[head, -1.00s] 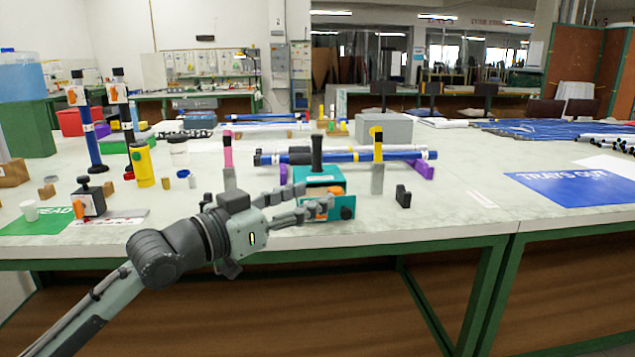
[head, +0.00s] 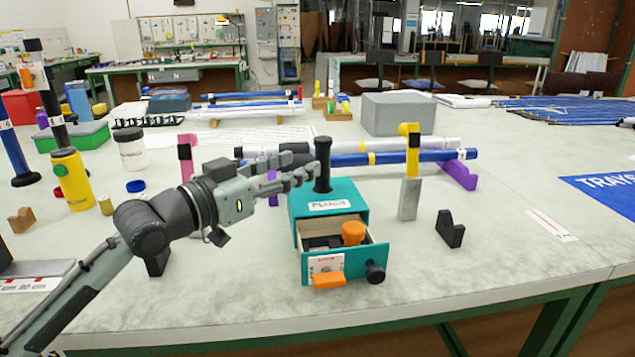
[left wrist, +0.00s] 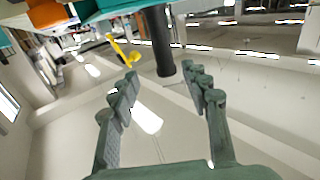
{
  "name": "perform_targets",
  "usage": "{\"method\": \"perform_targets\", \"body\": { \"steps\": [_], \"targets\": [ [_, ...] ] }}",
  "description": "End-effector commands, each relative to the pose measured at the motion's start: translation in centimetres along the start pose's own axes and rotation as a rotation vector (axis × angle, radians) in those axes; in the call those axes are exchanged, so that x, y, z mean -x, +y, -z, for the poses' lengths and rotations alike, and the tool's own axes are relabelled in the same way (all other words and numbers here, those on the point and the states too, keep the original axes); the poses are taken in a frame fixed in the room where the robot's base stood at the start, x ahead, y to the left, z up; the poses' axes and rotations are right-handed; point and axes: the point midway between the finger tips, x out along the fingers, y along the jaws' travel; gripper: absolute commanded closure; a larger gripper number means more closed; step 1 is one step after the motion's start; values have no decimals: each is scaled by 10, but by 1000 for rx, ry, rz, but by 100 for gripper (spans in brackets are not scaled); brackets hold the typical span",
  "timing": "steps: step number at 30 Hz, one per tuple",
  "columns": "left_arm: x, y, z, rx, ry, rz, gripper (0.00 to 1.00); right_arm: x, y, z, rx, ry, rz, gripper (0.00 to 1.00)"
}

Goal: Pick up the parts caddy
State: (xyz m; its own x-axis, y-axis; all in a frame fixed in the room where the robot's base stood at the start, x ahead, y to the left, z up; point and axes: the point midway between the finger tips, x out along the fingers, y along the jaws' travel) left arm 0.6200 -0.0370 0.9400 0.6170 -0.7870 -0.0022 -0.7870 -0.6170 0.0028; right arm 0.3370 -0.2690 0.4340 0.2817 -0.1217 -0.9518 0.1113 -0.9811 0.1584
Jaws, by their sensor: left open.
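The parts caddy (head: 343,197) is a teal box on the bench with an upright black handle (head: 323,168) on its top. Its front drawer (head: 345,262) is pulled out and holds an orange round part and dark parts. My left gripper (head: 303,170) is open, just left of the handle, fingers pointing at it. In the left wrist view the handle (left wrist: 161,45) shows just past the gap between the open fingers (left wrist: 160,82), seemingly not gripped. The teal box (left wrist: 100,8) is cut off at that view's top edge. My right gripper is not in view.
A yellow-topped grey stand (head: 409,190) and a black V-block (head: 450,230) are right of the caddy. Blue and white rods (head: 390,156) lie behind it. A pink post (head: 187,160) stands behind my left arm. The bench is clear in front.

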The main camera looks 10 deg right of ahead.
Motion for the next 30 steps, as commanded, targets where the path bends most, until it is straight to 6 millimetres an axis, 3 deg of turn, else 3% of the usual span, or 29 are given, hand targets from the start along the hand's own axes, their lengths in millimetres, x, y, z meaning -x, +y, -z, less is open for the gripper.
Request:
{"method": "perform_targets", "body": {
  "steps": [11,19,28,30],
  "targets": [
    [-35,-2,0,1,1,-1,53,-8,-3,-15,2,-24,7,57],
    [-73,-7,-5,1,1,0,53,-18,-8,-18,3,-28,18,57],
    [-78,-7,-6,-1,0,0,53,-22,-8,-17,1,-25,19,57],
    [-78,-7,-6,-1,0,0,60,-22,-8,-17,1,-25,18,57]
  ]
}}
